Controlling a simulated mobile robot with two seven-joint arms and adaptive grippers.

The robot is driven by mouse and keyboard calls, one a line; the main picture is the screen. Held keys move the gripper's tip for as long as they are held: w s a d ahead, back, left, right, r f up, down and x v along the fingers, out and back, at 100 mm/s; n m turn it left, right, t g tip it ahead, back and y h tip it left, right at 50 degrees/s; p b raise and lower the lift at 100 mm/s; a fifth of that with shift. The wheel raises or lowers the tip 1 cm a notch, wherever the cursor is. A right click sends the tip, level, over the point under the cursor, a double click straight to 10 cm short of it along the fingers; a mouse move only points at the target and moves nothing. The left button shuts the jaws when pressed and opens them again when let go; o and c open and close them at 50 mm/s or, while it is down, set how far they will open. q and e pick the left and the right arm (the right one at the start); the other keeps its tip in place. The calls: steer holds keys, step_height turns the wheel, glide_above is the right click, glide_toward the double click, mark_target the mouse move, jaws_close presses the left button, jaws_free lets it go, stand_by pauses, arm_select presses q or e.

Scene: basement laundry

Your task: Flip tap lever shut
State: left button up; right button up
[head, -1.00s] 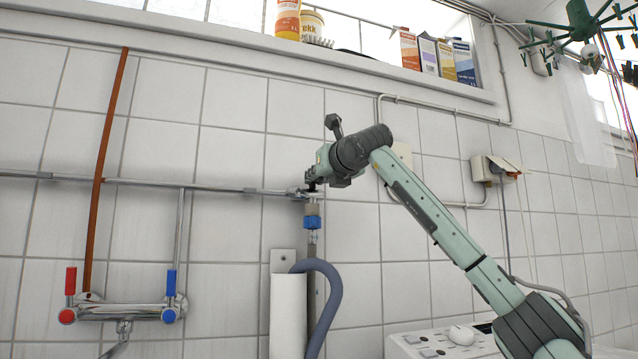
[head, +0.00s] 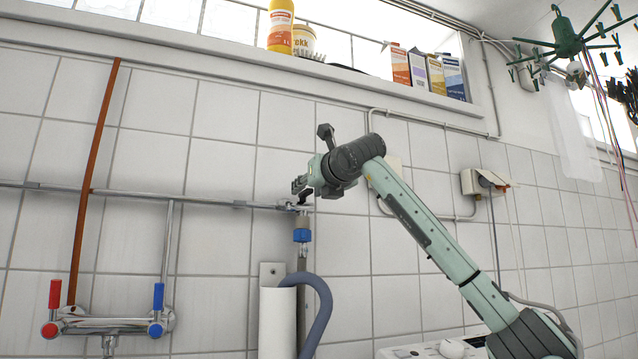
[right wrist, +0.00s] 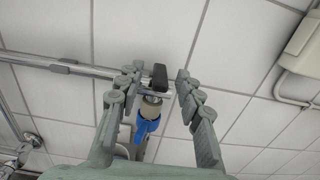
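The tap on the wall pipe has a black lever (right wrist: 159,77), which shows in the right wrist view between my right gripper's fingers (right wrist: 157,84). The fingers are apart, one on each side of the lever, and a gap shows on the right side; contact on the left is unclear. In the head view my right gripper (head: 301,190) is just above the tap body (head: 291,205) and hides most of the lever. A blue hose connector (head: 302,236) hangs below the tap, and it also shows in the right wrist view (right wrist: 147,126). My left gripper is out of view.
A horizontal pipe (head: 226,201) runs left along the tiled wall. A mixer with red and blue levers (head: 112,325) is at lower left. A grey hose (head: 323,312) curves below the tap beside a white cylinder (head: 277,325). Boxes (head: 420,72) stand on the sill.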

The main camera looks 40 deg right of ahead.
steer(key=v, duration=1)
steer(key=shift+s, duration=0.2)
